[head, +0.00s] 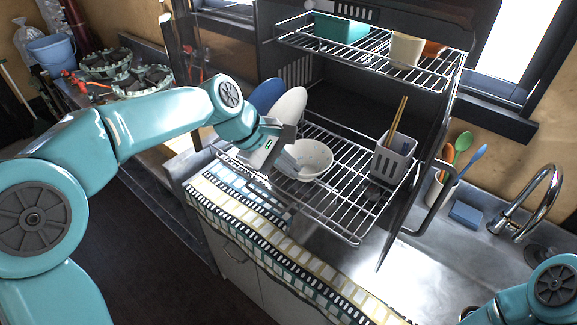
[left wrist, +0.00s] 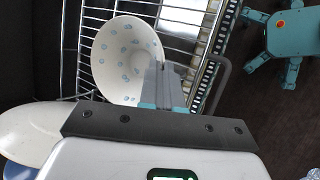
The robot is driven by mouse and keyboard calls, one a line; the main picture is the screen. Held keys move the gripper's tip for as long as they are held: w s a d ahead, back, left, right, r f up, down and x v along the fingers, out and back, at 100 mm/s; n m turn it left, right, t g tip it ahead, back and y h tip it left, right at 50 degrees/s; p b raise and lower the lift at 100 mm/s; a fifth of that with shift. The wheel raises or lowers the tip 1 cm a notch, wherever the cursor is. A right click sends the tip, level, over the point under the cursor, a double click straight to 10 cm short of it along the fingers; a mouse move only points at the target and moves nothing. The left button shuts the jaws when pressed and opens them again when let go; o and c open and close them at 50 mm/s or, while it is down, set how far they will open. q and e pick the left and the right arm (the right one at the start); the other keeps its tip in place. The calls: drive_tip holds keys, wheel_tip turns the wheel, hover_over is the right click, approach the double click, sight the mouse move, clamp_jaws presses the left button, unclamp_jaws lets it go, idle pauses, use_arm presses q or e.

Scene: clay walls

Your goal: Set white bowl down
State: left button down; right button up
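The white bowl (head: 318,158) with pale blue dots is at the lower wire rack (head: 345,205), left of the grey utensil holder. It also shows in the left wrist view (left wrist: 112,62), its inside facing the camera. My left gripper (head: 291,160) is at the bowl's left rim. In the left wrist view its fingers (left wrist: 163,82) are close together over the rim, and they look shut on it. Whether the bowl's base touches the wires is hard to tell. My right gripper is out of view; only part of that arm shows at the lower right.
A white plate (head: 287,111) and a blue plate (head: 266,95) stand upright behind my left gripper. The grey holder (head: 394,160) with chopsticks stands at the rack's right. An upper rack (head: 372,50) holds a teal container (head: 341,28) and a cream cup (head: 405,50). The rack's front is clear.

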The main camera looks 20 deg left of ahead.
use_arm(q)
drive_tip(key=shift+f, duration=0.2)
drive_tip(key=shift+s+d+r, duration=0.1)
drive_tip(key=shift+s+d, duration=0.05)
drive_tip(key=shift+s, duration=0.1)
drive_tip(key=c, duration=1.8)
unclamp_jaws()
drive_tip(key=shift+w+f, duration=0.1)
drive_tip(key=shift+f, duration=0.1)
drive_tip(key=o, duration=0.4)
drive_tip(key=shift+w, duration=0.15)
drive_tip(key=shift+o, duration=0.2)
drive_tip(key=shift+s+r, duration=0.15)
drive_tip(key=shift+s, duration=0.05)
drive_tip(key=shift+r, duration=0.25)
drive_tip(key=shift+a+r, duration=0.2)
drive_tip(key=shift+a, duration=0.15)
drive_tip(key=v, duration=1.1)
drive_tip(key=shift+s, duration=0.2)
